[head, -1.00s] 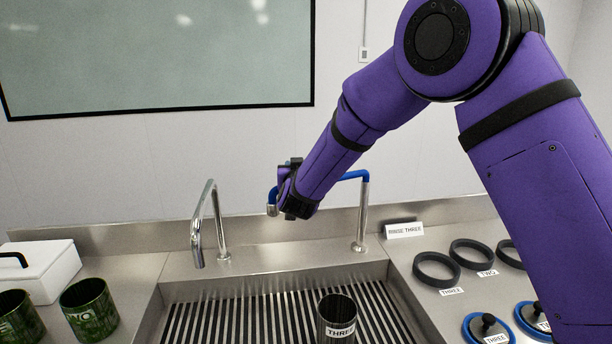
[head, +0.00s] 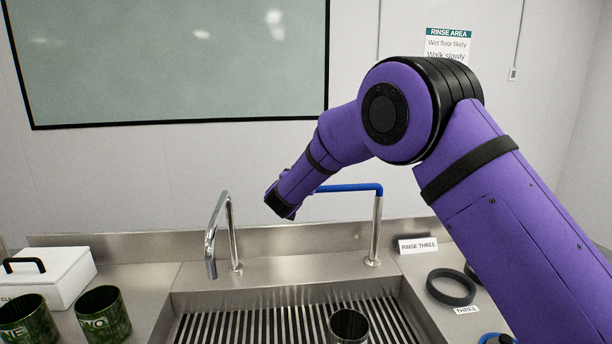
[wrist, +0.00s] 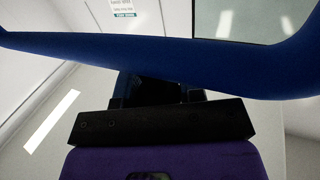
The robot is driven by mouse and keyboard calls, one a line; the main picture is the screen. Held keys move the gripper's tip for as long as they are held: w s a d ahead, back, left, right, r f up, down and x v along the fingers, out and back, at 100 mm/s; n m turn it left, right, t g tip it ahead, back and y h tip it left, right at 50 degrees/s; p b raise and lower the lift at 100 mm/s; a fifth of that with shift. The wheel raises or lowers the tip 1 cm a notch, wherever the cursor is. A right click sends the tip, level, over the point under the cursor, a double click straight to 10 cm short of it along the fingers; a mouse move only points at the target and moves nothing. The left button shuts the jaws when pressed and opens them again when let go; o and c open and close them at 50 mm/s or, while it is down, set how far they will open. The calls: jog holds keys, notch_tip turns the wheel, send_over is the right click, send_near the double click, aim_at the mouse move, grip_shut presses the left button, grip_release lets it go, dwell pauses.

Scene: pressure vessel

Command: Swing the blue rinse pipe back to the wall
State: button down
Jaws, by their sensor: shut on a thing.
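The blue rinse pipe (head: 350,187) stands on a shiny metal post at the back right of the sink. Its blue arm runs left from the top of the post to my gripper (head: 279,205). My gripper is shut on the blue pipe near its far left part, and my wrist hides that end and the spout. In the wrist view the blue pipe (wrist: 150,50) crosses the whole upper picture, in front of my gripper's black fingers (wrist: 158,92). The wall (head: 180,175) is behind the sink, with a low metal backsplash along it.
A plain metal tap (head: 212,235) stands left of the pipe. A dark cup (head: 348,326) stands on the slatted sink grate (head: 270,325). A white box (head: 50,278) and green cups (head: 103,315) are at left. A "RINSE THREE" sign (head: 418,246) and black rings (head: 450,287) are at right.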

jog(key=shift+w+r, duration=0.15)
jog(key=shift+r, duration=0.05)
jog(key=c, duration=0.8)
grip_release()
jog(key=shift+w+f, duration=0.1)
jog(key=shift+f, duration=0.05)
jog(key=v, duration=1)
jog(key=shift+s+a, duration=0.1)
jog(key=shift+s, duration=0.3)
